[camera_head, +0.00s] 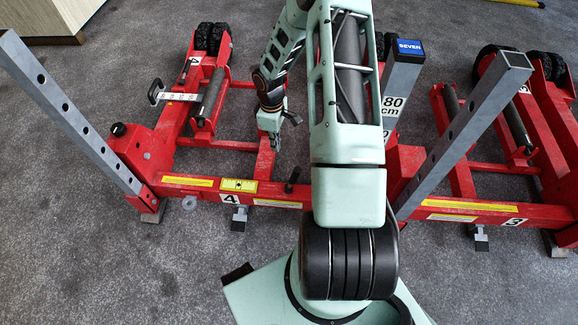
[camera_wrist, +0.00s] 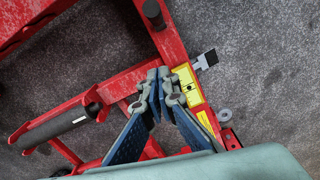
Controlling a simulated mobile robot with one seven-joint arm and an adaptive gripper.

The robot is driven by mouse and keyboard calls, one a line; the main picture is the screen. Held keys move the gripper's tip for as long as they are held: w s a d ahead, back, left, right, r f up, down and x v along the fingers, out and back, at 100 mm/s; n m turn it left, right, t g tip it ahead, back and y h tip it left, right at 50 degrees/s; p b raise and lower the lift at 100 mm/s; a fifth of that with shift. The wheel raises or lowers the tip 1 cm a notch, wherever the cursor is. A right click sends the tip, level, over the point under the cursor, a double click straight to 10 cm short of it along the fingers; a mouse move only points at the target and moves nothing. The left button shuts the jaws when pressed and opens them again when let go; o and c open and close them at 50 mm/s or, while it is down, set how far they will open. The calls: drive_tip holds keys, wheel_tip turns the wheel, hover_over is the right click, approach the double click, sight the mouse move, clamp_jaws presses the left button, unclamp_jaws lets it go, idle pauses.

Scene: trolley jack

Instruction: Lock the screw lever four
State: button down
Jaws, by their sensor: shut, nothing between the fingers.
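The red trolley jack marked 4 (camera_head: 190,181) stands on the left in the head view. My gripper (camera_head: 272,146) hangs over its frame, right of the grey roller (camera_head: 212,96). In the wrist view my gripper (camera_wrist: 160,75) is shut and empty, its tips beside the yellow label (camera_wrist: 185,86) on the red beam. A black upright peg (camera_head: 293,180) stands on that beam; it also shows at the top of the wrist view (camera_wrist: 153,14). A black pedal-like tab (camera_head: 239,218) sticks out below the beam. I cannot tell which part is screw lever four.
A grey perforated post (camera_head: 70,112) leans up at the jack's left end. Another grey post (camera_head: 465,135) and more red jack frames stand at the right. A black handle with a white scale (camera_head: 157,92) sits at the far left. Carpet in front is partly clear.

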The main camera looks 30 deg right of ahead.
sight(293, 179)
drive_tip(key=shift+s+a+f, duration=0.15)
drive_tip(key=shift+s+f, duration=0.1)
drive_tip(key=s+d+f+b, duration=0.2)
drive_tip(key=s+f+b, duration=0.1)
drive_tip(key=f, duration=0.7)
drive_tip(key=shift+s+d+f+b, duration=0.15)
drive_tip(key=shift+d+f+b, duration=0.25)
drive_tip(key=shift+b, duration=0.4)
drive_tip(key=shift+d, duration=0.1)
